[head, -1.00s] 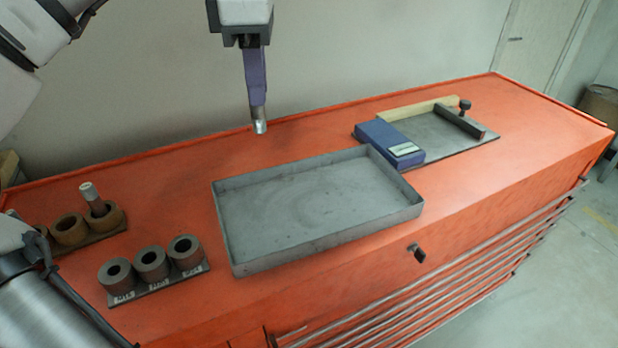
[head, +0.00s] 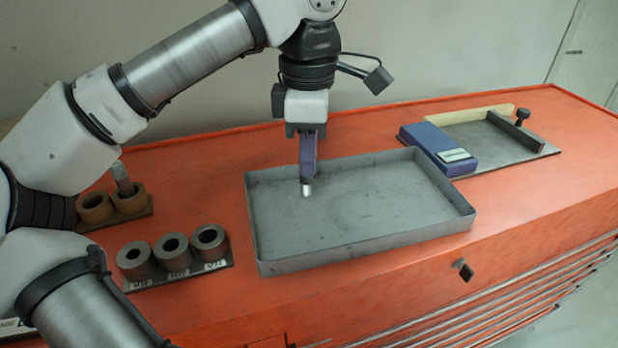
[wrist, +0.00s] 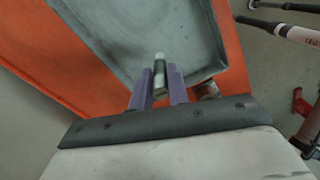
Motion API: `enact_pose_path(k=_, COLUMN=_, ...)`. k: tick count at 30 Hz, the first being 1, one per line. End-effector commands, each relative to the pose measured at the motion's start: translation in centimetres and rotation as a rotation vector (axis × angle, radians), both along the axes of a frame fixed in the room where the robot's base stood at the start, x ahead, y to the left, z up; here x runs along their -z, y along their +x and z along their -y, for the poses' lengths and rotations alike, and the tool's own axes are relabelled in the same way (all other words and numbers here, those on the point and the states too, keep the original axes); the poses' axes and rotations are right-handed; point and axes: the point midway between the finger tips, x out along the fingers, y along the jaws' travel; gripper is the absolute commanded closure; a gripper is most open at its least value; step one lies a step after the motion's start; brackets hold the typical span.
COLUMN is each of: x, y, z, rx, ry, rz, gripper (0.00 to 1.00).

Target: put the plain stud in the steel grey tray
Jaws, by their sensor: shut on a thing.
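My gripper (head: 308,170) is shut on a short silver stud (head: 307,188), which sticks out below the purple fingers. The stud also shows between the fingers in the wrist view (wrist: 160,70). The steel grey tray (head: 360,254) is a shallow rectangular tray on the orange bench. The stud appears over the left part of the tray, inside its rim in the picture. I cannot tell how far it is above the tray floor. The tray looks empty. In the wrist view the tray (wrist: 125,40) lies beyond the stud.
A holder with several grey collars (head: 172,250) stands left of the tray. Behind it are brown collars (head: 95,207), one with another stud (head: 122,178) standing in it. A blue block (head: 437,148) and a dark fixture plate (head: 500,147) lie to the right.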

Motion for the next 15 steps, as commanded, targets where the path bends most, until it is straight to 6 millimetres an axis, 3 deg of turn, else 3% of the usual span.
enact_pose_path(k=15, x=4.9, y=0.0, z=0.0, rx=0.001, ry=-0.001, rz=0.002, gripper=1.0)
